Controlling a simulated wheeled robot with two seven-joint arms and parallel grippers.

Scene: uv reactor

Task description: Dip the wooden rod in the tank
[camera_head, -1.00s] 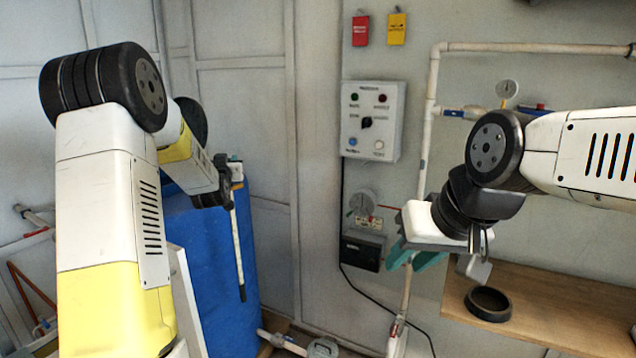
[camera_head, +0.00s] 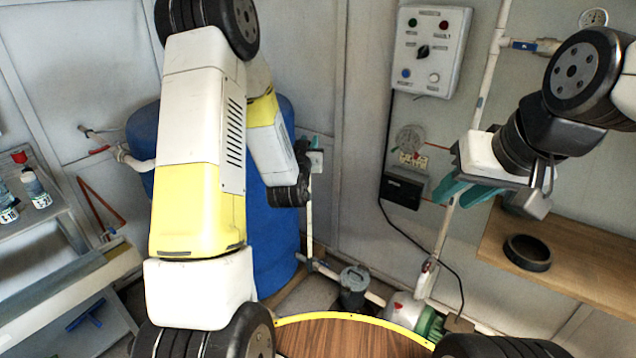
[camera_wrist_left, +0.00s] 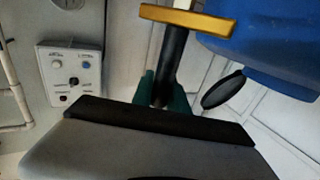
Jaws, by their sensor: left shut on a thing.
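A blue tank (camera_head: 280,220) stands at the left behind my left arm, which hides much of it. My left gripper (camera_wrist_left: 163,92) is shut, its green fingers around a dark shaft (camera_wrist_left: 174,58) with a yellow-tan crosspiece (camera_wrist_left: 188,17); I take this to be part of the wooden rod. The tank also shows in the wrist view (camera_wrist_left: 275,45). My right gripper (camera_head: 468,190) has teal fingers apart and looks empty.
A control box (camera_head: 432,50) is on the wall. A black ring (camera_head: 527,252) lies on a wooden shelf (camera_head: 575,250) at the right. Pipes and a pump (camera_head: 408,312) are low in the middle. A black disc (camera_wrist_left: 222,90) is near the tank.

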